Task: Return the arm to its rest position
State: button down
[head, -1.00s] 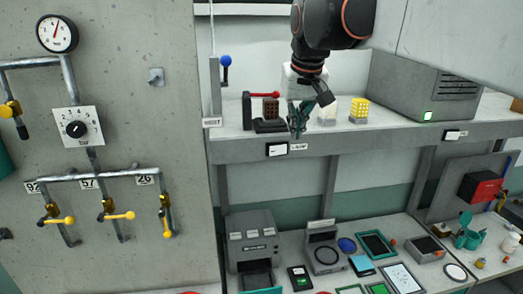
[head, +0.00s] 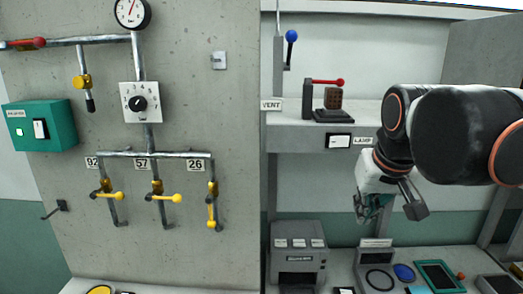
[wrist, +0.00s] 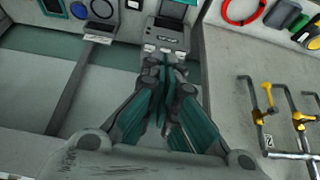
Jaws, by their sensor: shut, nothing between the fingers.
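My gripper (head: 372,208) hangs at the right in the head view, in front of the wall below the shelf and above the bench. It is shut and empty. In the wrist view my gripper (wrist: 163,70) points toward the grey printer-like device on the bench (wrist: 168,35), with its fingers together. My arm (head: 455,135) reaches in from the right edge of the head view and covers part of the shelf behind it. The fingers touch nothing that I can see.
At left is a concrete panel with a gauge (head: 132,12), a dial (head: 140,103) and yellow-handled valves (head: 163,197). A shelf (head: 300,135) holds a red-handled device (head: 328,100). The grey device (head: 298,255) stands on the bench. The space around my gripper is clear.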

jog(key=s+f+b, duration=0.4)
jog(key=f+b, duration=0.1)
jog(key=f, duration=0.6)
jog(key=s+f+t+b, duration=0.1)
jog(key=s+f+b, duration=0.3)
jog(key=f, duration=0.6)
jog(key=s+a+f+b, duration=0.1)
jog(key=s+f+b, duration=0.3)
jog(key=f, duration=0.7)
jog(key=b, duration=0.2)
jog(key=shift+f+n+t+b, duration=0.3)
jog(key=shift+f+t+b, duration=0.05)
jog(key=shift+t, duration=0.05)
jog(key=c, duration=2.3)
grip_release()
